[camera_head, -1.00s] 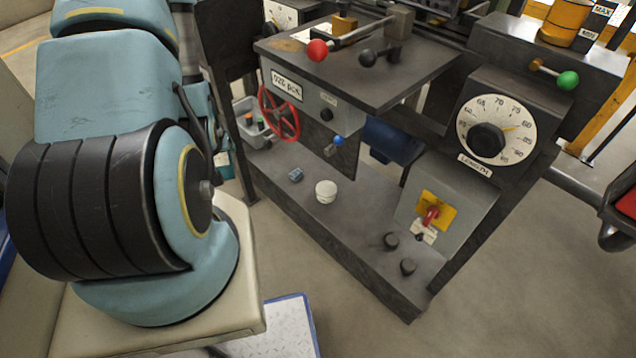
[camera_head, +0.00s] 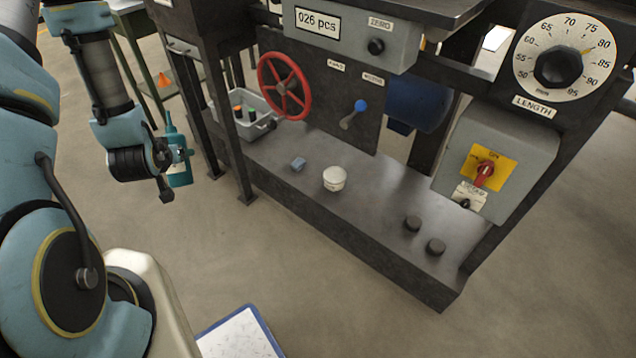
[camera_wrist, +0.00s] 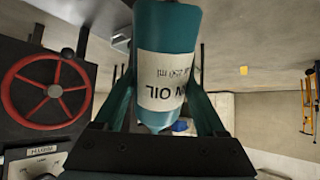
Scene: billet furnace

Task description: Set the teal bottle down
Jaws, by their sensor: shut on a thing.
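The teal bottle (camera_head: 177,160) has a white label and a narrow pointed top. It is held upright in the air at the left of the head view, left of the machine's dark base. My gripper (camera_head: 180,153) is shut on the bottle at its side; its fingers are small in this view. In the wrist view the bottle (camera_wrist: 165,65) appears upside down, its label reading "OIL", between the two fingers of my gripper (camera_wrist: 165,95). The bottle's far side is hidden.
A grey bin (camera_head: 245,122) stands behind the machine's leg. A red handwheel (camera_head: 284,86) juts out above. A clipboard (camera_head: 240,335) lies low.

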